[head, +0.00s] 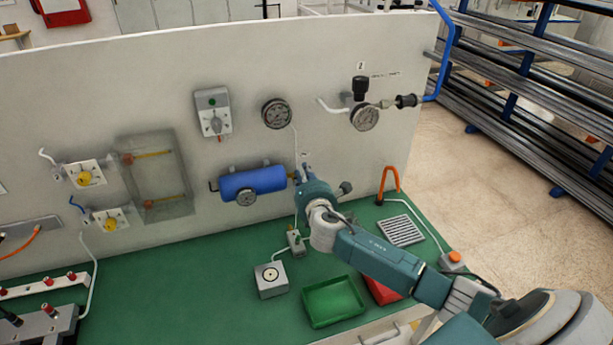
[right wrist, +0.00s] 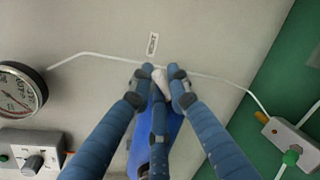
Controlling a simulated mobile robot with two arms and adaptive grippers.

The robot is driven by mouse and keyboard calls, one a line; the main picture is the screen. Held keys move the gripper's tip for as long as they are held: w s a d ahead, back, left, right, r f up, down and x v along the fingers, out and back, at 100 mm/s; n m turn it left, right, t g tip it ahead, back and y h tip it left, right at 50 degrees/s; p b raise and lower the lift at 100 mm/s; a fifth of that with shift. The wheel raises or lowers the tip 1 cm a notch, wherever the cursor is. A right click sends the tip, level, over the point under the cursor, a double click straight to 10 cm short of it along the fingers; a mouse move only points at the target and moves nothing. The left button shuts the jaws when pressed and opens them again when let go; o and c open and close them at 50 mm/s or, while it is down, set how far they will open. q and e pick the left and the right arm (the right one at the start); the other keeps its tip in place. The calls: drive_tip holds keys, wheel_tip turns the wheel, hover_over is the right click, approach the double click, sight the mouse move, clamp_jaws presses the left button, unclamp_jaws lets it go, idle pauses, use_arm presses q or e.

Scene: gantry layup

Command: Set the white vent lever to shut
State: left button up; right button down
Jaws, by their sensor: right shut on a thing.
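The white vent lever (right wrist: 159,76) shows as a small pale piece between my fingertips in the right wrist view, with a small label (right wrist: 152,43) on the panel just above it. My right gripper (right wrist: 160,72) is shut on the lever, close to the panel. In the head view my right gripper (head: 303,172) is at the panel, just right of the blue tank (head: 252,186); there it hides most of the lever. The fingers cover the lever's base, and I cannot read which position it is in. My left gripper is not in view.
A round gauge (head: 277,114) and a grey switch box (head: 213,113) are on the panel above left. A thin white tube (right wrist: 215,76) runs past the lever. On the green bench below are a grey box (head: 271,280), a green tray (head: 333,301) and a red tray (head: 384,289).

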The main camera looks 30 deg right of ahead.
drive_tip(key=n, duration=0.1)
drive_tip(key=a+n+h, duration=0.1)
drive_tip(key=n, duration=0.2)
drive_tip(key=shift+w+a+r, duration=0.15)
drive_tip(key=shift+a, duration=0.1)
drive_tip(key=shift+w+a+n+t+h, duration=0.1)
drive_tip(key=shift+a+n+t+h, duration=0.2)
drive_tip(key=shift+n, duration=0.6)
drive_tip(key=shift+w+a+n+t+h, duration=0.15)
drive_tip(key=shift+a+n, duration=0.25)
drive_tip(key=shift+n, duration=0.5)
drive_tip(key=shift+s, duration=0.1)
drive_tip(key=c, duration=1.7)
unclamp_jaws()
drive_tip(key=shift+r, duration=0.1)
drive_tip(key=shift+c, duration=0.2)
drive_tip(key=shift+r, duration=0.1)
